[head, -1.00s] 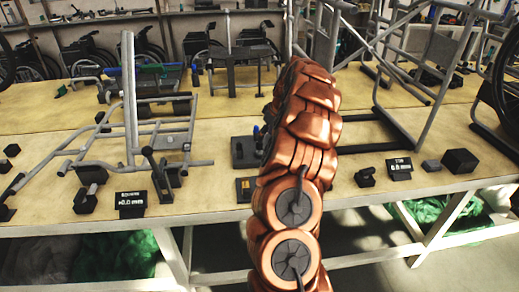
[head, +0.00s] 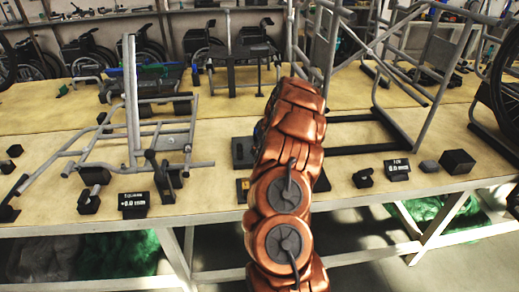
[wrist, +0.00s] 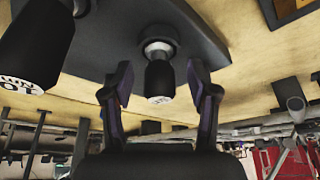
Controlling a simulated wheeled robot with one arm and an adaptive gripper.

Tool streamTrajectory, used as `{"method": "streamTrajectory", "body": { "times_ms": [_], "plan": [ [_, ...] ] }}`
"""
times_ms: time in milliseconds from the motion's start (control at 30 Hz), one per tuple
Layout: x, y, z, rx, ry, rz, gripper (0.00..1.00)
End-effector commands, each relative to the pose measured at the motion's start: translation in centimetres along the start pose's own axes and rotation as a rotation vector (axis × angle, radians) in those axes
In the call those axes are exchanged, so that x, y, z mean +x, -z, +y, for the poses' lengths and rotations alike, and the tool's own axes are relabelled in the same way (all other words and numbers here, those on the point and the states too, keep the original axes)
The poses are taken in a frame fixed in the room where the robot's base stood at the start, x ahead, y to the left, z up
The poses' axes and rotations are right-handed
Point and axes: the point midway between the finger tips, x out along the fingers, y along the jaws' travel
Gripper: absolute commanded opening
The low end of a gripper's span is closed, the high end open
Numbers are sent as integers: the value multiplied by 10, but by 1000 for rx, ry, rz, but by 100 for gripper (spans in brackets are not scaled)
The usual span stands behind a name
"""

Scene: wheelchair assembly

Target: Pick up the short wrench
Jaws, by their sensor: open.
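In the wrist view my gripper (wrist: 160,88) is open, with one dark finger on each side of a short black cylinder (wrist: 159,80) with a metal collar. The cylinder, which may be the short wrench's handle, is mounted on a dark base plate (wrist: 120,45). The fingers look apart from it, with a gap on both sides. A second black cylinder (wrist: 30,50) with a white "10 mm" marking is at the upper left. In the head view my copper arm hides my gripper and most of the dark holder (head: 243,152) behind it.
A grey metal frame (head: 130,140) lies on the wooden table (head: 225,210) at left. Small displays (head: 133,204) and dark blocks (head: 458,162) stand near the front edge. A tall tubular frame (head: 440,90) stands at right. Bare tabletop shows between them.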

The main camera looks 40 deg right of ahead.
Motion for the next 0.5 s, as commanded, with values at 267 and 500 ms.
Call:
{"method": "streamTrajectory", "body": {
  "times_ms": [267, 500],
  "plan": [
    [0, 0, 0, 0, 0, 0, 32],
    [0, 0, 0, 0, 0, 0, 7]
  ]
}}
